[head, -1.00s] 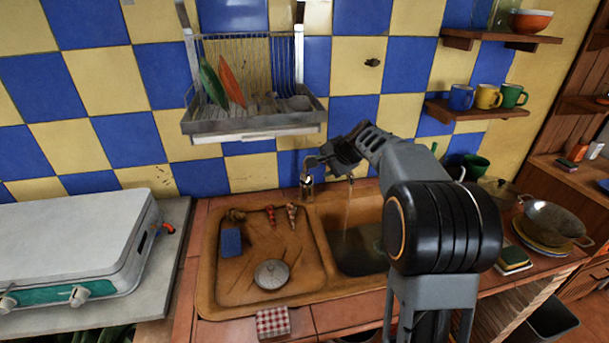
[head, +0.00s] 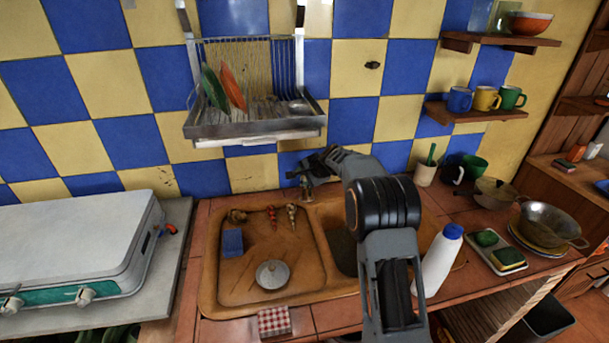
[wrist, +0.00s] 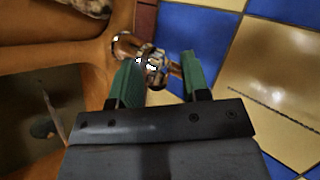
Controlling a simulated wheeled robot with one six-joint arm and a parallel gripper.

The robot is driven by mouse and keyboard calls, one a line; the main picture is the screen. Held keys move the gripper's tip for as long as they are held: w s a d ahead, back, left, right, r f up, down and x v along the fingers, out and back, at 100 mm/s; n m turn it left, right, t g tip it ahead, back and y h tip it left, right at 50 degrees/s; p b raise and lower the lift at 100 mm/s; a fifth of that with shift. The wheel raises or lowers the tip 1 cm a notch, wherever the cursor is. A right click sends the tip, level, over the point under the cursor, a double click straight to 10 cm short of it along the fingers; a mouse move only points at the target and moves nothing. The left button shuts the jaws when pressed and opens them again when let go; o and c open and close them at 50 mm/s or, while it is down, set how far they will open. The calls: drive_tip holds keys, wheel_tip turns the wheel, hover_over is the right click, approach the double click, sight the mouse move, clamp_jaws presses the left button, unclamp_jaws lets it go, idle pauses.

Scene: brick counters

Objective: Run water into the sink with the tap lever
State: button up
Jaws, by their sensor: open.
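The metal tap (head: 307,190) stands behind the sink (head: 209,262), against the tiled wall. It shows shiny in the wrist view (wrist: 151,66), with its knob-like part at and between my green fingertips. My gripper (wrist: 158,62) is open around it, and I cannot tell whether a finger touches it. In the head view my gripper (head: 309,169) is at the tap's top and hides the lever. A thin pale streak, looking like running water (wrist: 53,113), crosses the dark basin (wrist: 30,105) in the wrist view. In the head view my arm hides much of the basin.
A dish rack (head: 255,128) hangs on the wall above the sink. A white bottle (head: 438,262) stands close right of my arm. A metal lid (head: 272,274) and a blue sponge (head: 232,241) lie on the drainboard. A stove (head: 75,245) is at left.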

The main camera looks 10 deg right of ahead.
drive_tip(key=shift+w+a+f, duration=0.1)
drive_tip(key=shift+w+f, duration=0.05)
drive_tip(key=shift+f, duration=0.05)
clamp_jaws()
idle(0.4)
